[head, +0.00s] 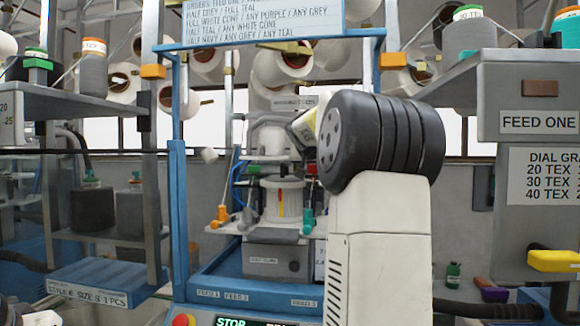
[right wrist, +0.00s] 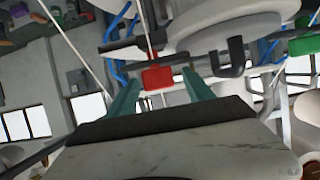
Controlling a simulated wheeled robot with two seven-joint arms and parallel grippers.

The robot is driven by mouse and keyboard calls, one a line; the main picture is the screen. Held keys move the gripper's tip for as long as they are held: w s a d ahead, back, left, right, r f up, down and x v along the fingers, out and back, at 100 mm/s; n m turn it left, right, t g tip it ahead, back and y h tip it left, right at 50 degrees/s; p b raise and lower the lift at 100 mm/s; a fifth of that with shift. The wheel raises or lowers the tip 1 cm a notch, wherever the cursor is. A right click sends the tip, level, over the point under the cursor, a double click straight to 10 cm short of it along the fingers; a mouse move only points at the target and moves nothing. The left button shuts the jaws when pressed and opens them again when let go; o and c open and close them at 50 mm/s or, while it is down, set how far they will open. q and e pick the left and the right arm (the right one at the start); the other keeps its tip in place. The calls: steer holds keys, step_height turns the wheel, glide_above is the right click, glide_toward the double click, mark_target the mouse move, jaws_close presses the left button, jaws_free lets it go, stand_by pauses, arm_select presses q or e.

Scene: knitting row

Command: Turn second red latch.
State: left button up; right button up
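A red latch block (right wrist: 157,78) shows in the right wrist view, just beyond and between the tips of two teal fingers. These fingers belong to my right gripper (right wrist: 160,85); they stand apart, with a visible gap on each side of the block. I cannot tell how deep the block sits between them. In the head view a small red part (head: 311,168) shows on the knitting machine, beside my right arm, which hides much of that side. The right fingers are hidden there. My left gripper is not in view.
The machine's white cylinder (head: 283,200) stands inside a blue frame (head: 178,200). An orange-tipped lever (head: 220,215) is at its left. Grey shelves with yarn cones flank it, the right one (head: 525,85) close to my arm. A dark bar (right wrist: 232,58) is near the right fingers.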

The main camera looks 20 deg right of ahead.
steer(key=shift+r, duration=0.1)
steer(key=v, duration=0.7)
steer(key=shift+s+a, duration=0.15)
steer(key=shift+s, duration=0.15)
steer(key=shift+r, duration=0.1)
